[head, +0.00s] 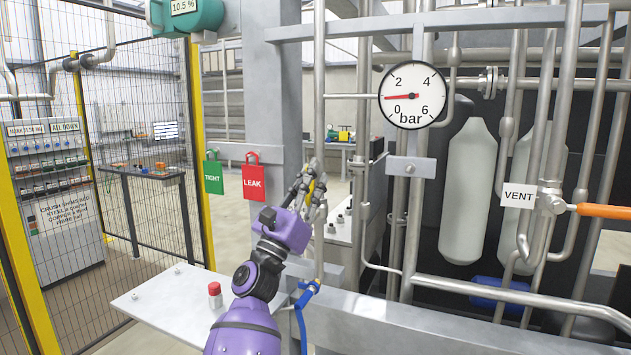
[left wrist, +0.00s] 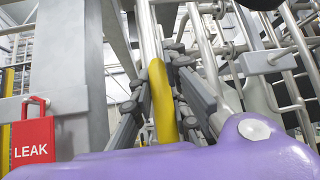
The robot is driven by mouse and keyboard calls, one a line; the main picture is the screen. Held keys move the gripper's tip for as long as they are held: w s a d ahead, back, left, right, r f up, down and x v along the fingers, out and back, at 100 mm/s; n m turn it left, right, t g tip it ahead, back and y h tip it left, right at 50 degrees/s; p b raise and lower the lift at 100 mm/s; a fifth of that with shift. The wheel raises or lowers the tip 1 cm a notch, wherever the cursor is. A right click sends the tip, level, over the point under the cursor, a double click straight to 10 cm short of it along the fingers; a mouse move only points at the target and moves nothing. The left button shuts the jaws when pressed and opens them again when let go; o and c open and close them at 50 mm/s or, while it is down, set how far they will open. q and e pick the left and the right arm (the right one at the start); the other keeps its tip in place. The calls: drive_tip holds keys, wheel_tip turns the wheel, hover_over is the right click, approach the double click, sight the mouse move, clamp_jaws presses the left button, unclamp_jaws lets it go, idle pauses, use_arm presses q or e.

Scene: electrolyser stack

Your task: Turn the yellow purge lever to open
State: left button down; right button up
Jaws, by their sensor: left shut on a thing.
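The yellow purge lever (left wrist: 160,102) stands nearly upright in the left wrist view, between the dark fingers of my left gripper (left wrist: 162,96). In the head view only a small yellow piece of the lever (head: 311,187) shows between the fingers. My left gripper (head: 308,184) is shut on the lever, beside a vertical steel pipe. The lever's pivot and valve body are hidden by my gripper. My right gripper is in neither view.
A pressure gauge (head: 413,95) reads between 0 and 2 bar. Green TIGHT (head: 213,177) and red LEAK (head: 252,183) tags hang left of my gripper. An orange-handled VENT valve (head: 603,211) is far right. A blue hose (head: 301,313) and a plate with a red knob (head: 215,295) lie below.

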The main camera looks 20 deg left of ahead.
use_arm(q)
drive_tip(key=shift+a+n+y, duration=0.15)
drive_tip(key=shift+n+y, duration=0.35)
drive_tip(key=c, duration=1.7)
unclamp_jaws()
drive_tip(key=shift+a, duration=0.1)
drive_tip(key=shift+s+f, duration=0.1)
drive_tip(key=shift+f, duration=0.05)
drive_tip(key=v, duration=1.1)
drive_tip(key=shift+s+f, duration=0.2)
drive_tip(key=shift+f, duration=0.15)
